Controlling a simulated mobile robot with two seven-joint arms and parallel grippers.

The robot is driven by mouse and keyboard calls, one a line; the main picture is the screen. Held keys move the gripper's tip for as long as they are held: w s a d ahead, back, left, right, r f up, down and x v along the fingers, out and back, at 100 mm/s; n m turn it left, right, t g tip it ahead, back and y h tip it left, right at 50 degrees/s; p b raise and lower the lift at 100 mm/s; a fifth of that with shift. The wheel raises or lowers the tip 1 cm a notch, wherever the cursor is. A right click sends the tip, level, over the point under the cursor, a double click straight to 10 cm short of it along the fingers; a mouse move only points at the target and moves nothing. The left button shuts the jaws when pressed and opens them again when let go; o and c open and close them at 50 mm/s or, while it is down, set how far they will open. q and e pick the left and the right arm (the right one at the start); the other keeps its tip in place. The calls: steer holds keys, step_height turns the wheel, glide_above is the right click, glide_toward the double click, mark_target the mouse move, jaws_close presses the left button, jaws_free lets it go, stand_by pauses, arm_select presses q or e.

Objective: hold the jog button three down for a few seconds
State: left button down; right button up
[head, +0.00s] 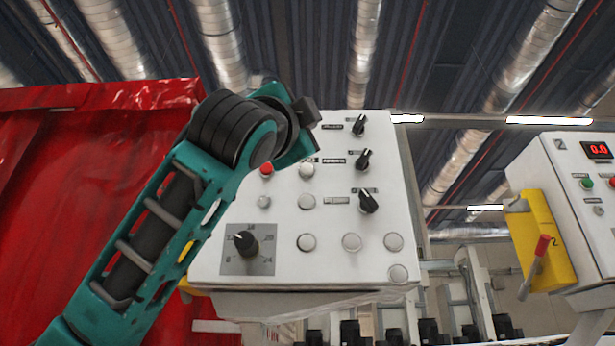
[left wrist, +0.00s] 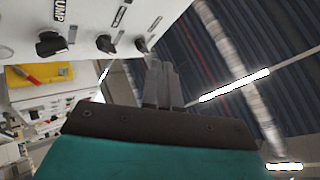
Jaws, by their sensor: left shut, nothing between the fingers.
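The white control panel (head: 240,215) faces me in the head view. Round white buttons, such as one low in the middle (head: 306,242), one to its right (head: 352,242) and one at the right (head: 393,242), sit on its lower half. I cannot read which is jog button three. My left arm crosses the panel's left side and covers part of it. My left gripper (left wrist: 161,68) is shut and empty in the left wrist view, near the panel's edge beside the black knobs (left wrist: 106,43). In the head view its fingers are mostly hidden behind the wrist. My right gripper is out of view.
Black selector knobs (head: 368,202) and a large dial (head: 246,243) stick out of the panel. A red surface (head: 60,220) stands at the left. A second panel (head: 570,180) with a yellow box (head: 538,235) and red handle stands at the right.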

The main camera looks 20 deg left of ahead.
mark_target(307, 169)
arm_select(q)
steer(key=w+a+p, duration=0.2)
steer(key=w, duration=0.6)
steer(key=shift+w+a+p, duration=0.2)
steer(key=shift+w+p, duration=0.05)
steer(key=shift+p, duration=0.05)
steer(key=shift+w, duration=0.15)
stand_by(1.8)
steer(key=shift+w+a, duration=0.1)
steer(key=shift+w, duration=0.2)
